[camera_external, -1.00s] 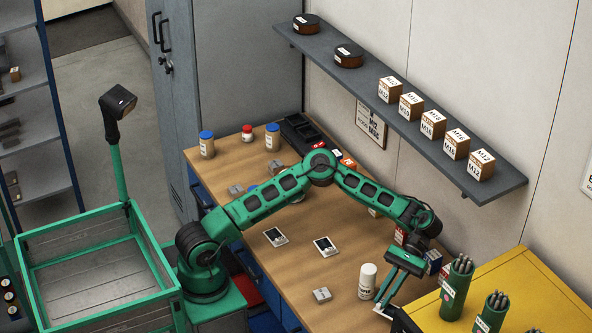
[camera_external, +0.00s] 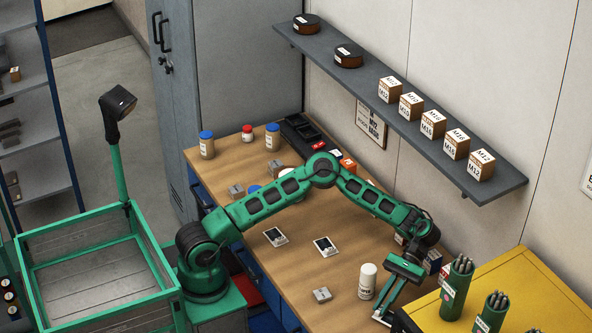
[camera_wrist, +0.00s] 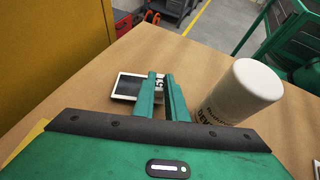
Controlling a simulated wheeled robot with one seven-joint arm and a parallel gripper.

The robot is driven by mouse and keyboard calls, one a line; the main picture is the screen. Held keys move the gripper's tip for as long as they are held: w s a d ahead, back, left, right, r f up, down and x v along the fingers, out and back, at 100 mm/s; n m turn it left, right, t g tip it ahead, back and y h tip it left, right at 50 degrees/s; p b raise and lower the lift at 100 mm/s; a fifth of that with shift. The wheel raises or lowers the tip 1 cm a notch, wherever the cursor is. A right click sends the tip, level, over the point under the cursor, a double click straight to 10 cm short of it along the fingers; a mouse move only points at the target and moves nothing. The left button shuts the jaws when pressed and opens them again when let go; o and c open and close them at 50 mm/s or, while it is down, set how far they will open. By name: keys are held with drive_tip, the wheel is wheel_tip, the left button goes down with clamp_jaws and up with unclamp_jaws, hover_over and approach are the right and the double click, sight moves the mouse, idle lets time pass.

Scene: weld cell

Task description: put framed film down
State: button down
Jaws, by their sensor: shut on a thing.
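A framed film (camera_wrist: 128,87), a small white-edged square with a dark middle, is between the fingertips of my gripper (camera_wrist: 160,88) in the wrist view. A white edge of it (camera_external: 380,319) shows at the fingertips in the external view. My gripper (camera_external: 386,312) is shut on it and points down at the near right part of the wooden bench (camera_external: 340,290). The film is low over the bench top; I cannot tell whether it touches. Two other framed films, one on the left (camera_external: 275,236) and one on the right (camera_external: 325,246), lie flat on the bench.
A white labelled bottle (camera_external: 367,281) stands close beside my gripper; it also shows in the wrist view (camera_wrist: 243,92). A small grey block (camera_external: 321,295) lies left of it. A yellow cabinet (camera_external: 520,287) with green rod holders stands at the right. Bare bench lies around the right film.

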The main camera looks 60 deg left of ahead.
drive_tip(key=shift+f, duration=0.4)
drive_tip(key=c, duration=1.7)
unclamp_jaws()
drive_tip(key=v, duration=1.1)
drive_tip(key=shift+f, duration=0.15)
